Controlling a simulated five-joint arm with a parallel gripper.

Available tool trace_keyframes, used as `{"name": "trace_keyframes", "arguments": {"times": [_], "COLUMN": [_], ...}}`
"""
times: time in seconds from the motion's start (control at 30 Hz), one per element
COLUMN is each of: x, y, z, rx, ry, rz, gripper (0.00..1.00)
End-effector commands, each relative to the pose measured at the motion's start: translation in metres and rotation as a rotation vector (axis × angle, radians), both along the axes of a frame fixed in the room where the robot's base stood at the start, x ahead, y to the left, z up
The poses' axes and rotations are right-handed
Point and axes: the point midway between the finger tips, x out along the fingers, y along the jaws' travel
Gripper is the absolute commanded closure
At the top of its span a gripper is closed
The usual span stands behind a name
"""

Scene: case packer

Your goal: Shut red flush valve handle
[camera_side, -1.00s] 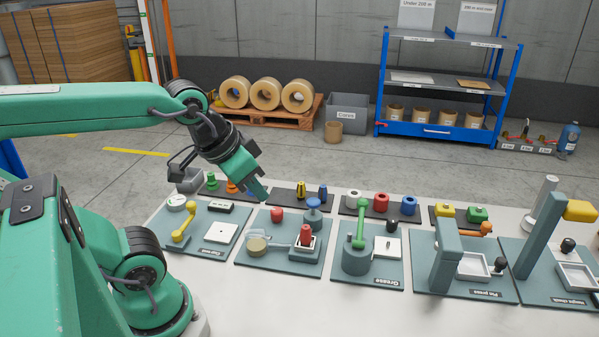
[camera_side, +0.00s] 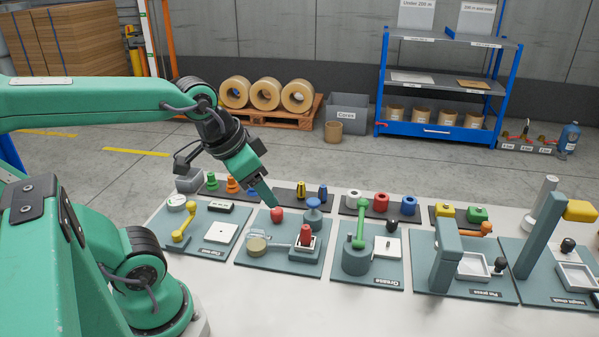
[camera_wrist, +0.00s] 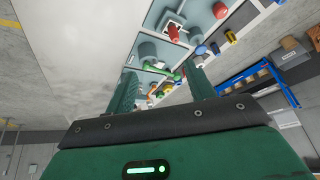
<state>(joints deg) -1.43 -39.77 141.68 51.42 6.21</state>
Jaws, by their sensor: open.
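A red rounded knob (camera_side: 277,215) stands on the second teal station board (camera_side: 262,262), and it shows near the top of the wrist view (camera_wrist: 220,10). A second red piece (camera_side: 306,234) stands upright in a pale square holder on the same board; it also shows in the wrist view (camera_wrist: 174,33). I cannot tell for sure which red part is the flush valve handle. My gripper (camera_side: 271,201) is just above and left of the red knob in the side view, apparently apart from it. In the wrist view my gripper (camera_wrist: 162,68) has its fingers spread, with nothing held between them.
A blue knob (camera_side: 313,204) stands right of the red knob. A clear cup (camera_side: 257,245) is at the board's front left. A green-armed station (camera_side: 356,260) stands to the right, and a yellow-handled one (camera_side: 180,236) to the left. The white table front is clear.

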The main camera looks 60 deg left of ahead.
Motion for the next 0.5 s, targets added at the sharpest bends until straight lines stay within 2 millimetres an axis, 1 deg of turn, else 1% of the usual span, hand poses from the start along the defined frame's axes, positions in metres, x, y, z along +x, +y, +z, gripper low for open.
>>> {"name": "trace_keyframes", "arguments": {"times": [0.27, 0.5], "x": [0.031, 0.06], "y": [0.022, 0.049], "z": [-0.008, -0.024], "rx": [0.128, 0.227], "ry": [0.093, 0.184], "rz": [-0.217, -0.457], "gripper": [0.46, 0.46]}}
